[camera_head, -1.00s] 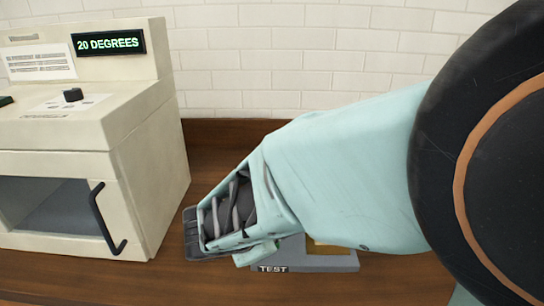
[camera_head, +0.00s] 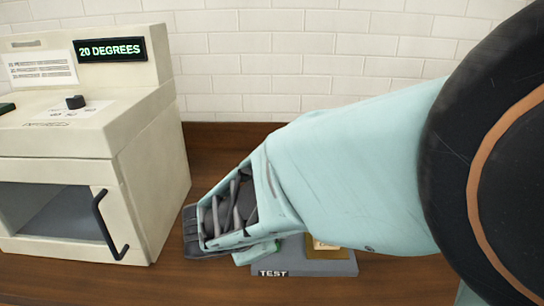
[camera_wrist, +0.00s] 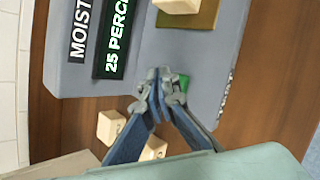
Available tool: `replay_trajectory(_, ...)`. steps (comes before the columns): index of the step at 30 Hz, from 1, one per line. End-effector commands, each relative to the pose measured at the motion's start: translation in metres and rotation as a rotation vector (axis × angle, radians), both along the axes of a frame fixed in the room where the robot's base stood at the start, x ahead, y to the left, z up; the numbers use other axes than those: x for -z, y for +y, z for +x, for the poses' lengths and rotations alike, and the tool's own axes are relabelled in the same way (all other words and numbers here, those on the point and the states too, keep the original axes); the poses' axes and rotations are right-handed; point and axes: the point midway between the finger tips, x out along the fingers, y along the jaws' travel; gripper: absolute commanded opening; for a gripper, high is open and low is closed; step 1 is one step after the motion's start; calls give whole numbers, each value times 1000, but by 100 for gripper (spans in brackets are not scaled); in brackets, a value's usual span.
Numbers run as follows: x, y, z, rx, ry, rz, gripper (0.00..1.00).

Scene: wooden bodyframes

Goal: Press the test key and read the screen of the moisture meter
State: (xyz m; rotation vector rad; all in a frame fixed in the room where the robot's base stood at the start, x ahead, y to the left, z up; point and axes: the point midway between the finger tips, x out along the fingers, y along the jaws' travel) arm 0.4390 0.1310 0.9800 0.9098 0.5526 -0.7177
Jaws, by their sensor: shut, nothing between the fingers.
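The moisture meter (camera_wrist: 205,50) is a grey-blue box on the wooden bench. In the wrist view its dark screen (camera_wrist: 117,38) shows green text "25 PERC", with the rest cut off by the frame edge. Its green test key (camera_wrist: 184,83) shows just beside my fingertips, partly covered by them. My gripper (camera_wrist: 157,84) is shut and empty, its tips over the meter by the key. I cannot tell whether they touch the key. In the head view, my arm hides much of the meter (camera_head: 300,267); its "TEST" label shows at the front.
A wooden block (camera_wrist: 178,5) sits on the meter's brown pad (camera_wrist: 203,14). Two more blocks (camera_wrist: 111,126) (camera_wrist: 154,149) lie on the bench beside the meter. A cream oven (camera_head: 145,160) reading "20 DEGREES", with a black door handle (camera_head: 108,225), stands left. A tiled wall (camera_head: 290,60) is behind.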

Motion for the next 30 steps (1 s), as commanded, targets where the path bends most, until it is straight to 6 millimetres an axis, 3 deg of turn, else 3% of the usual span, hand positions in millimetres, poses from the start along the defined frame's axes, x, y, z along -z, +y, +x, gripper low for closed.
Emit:
replay_trajectory(17, -49, 0, 0, 0, 0, 0, 0)
replay_trajectory(30, -50, 0, 0, 0, 0, 0, 0)
